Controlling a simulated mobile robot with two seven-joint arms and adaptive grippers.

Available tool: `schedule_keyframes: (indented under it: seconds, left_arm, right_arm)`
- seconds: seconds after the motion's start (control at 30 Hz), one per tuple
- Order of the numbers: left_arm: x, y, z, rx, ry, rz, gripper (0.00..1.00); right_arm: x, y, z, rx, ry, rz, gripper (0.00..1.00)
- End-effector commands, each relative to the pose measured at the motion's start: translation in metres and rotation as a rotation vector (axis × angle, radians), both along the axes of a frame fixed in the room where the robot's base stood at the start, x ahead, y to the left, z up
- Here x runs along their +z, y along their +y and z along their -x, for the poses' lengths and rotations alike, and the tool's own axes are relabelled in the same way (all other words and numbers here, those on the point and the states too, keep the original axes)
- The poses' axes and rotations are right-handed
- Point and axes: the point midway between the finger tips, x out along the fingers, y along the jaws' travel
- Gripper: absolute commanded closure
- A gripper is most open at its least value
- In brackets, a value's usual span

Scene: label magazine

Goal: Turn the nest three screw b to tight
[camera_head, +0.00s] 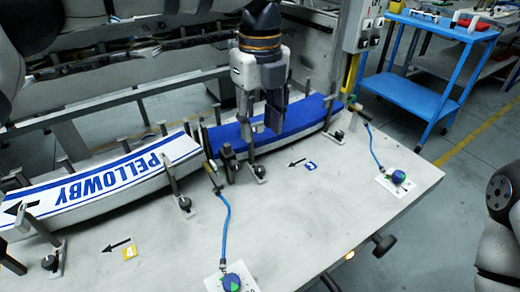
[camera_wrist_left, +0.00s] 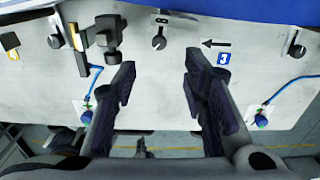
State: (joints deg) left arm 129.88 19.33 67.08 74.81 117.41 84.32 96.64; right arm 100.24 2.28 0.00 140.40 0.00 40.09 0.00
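My left gripper (camera_head: 260,122) hangs over the blue label stack, fingers pointing down. It is open and empty; the left wrist view shows its two fingers (camera_wrist_left: 159,65) well apart. A dark screw knob (camera_head: 259,171) stands on the bench at the stack's front, left of the number card. It also shows in the left wrist view (camera_wrist_left: 159,42), between and beyond the fingertips, apart from them. A second screw knob (camera_head: 338,135) stands at the stack's right end, also in the left wrist view (camera_wrist_left: 298,50). I cannot read which is b. The blue card (camera_wrist_left: 223,58) reads 3.
The blue stack (camera_head: 305,113) and the white PELLOWBY stack (camera_head: 100,183) lie between upright posts. Blue hoses (camera_head: 226,225) run to knobs (camera_head: 233,281) near the bench's front edge. A blue cart (camera_head: 425,75) stands at the back right. The bench front is mostly clear.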

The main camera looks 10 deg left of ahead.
Motion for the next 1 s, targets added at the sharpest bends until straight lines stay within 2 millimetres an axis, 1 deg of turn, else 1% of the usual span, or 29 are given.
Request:
schedule_keyframes:
  seconds: [0.03, 0.2, 0.33, 0.4, 0.5, 0.73, 0.77, 0.8, 0.87, 0.9, 0.93, 1.0]
  left_arm:
    - [-0.016, 0.001, 0.001, -0.001, 0.009, -0.002, 0.60]
    - [-0.061, 0.001, 0.001, 0.000, 0.009, -0.001, 0.60]
    - [-0.086, 0.001, 0.001, 0.001, 0.007, -0.001, 0.60]
    - [-0.094, 0.000, 0.000, 0.000, 0.004, -0.001, 0.60]
    - [-0.100, 0.000, 0.000, 0.001, 0.003, -0.001, 0.60]
    - [-0.101, 0.001, 0.000, 0.001, 0.001, -0.001, 0.60]
    - [-0.101, 0.001, 0.000, 0.001, 0.001, -0.001, 0.63]
    - [-0.101, 0.001, 0.000, 0.001, 0.001, -0.001, 0.72]
    - [-0.101, 0.001, 0.000, 0.001, 0.001, -0.001, 0.85]
    - [-0.101, 0.001, 0.000, 0.001, 0.001, -0.001, 0.94]
    - [-0.101, 0.001, 0.000, 0.001, 0.001, -0.001, 1.00]
    - [-0.101, 0.001, 0.000, 0.001, 0.001, -0.001, 1.00]
  right_arm:
    - [-0.001, 0.000, 0.002, 0.000, 0.006, 0.000, 1.00]
    - [-0.004, 0.000, 0.004, 0.000, 0.015, 0.000, 1.00]
    - [-0.006, 0.000, 0.006, 0.000, 0.020, 0.000, 1.00]
    - [-0.007, 0.000, 0.006, 0.000, 0.022, 0.000, 1.00]
    - [-0.007, 0.000, 0.006, 0.000, 0.023, 0.000, 1.00]
    - [-0.007, 0.000, 0.006, 0.000, 0.022, 0.000, 1.00]
    - [-0.007, 0.000, 0.006, 0.000, 0.022, 0.000, 1.00]
    - [-0.007, 0.000, 0.006, 0.000, 0.022, 0.000, 1.00]
    - [-0.007, 0.000, 0.006, 0.000, 0.022, 0.000, 1.00]
    - [-0.007, 0.000, 0.006, 0.000, 0.022, 0.000, 1.00]
    - [-0.007, 0.000, 0.006, 0.000, 0.022, 0.000, 1.00]
    - [-0.007, 0.000, 0.006, 0.000, 0.022, 0.000, 1.00]
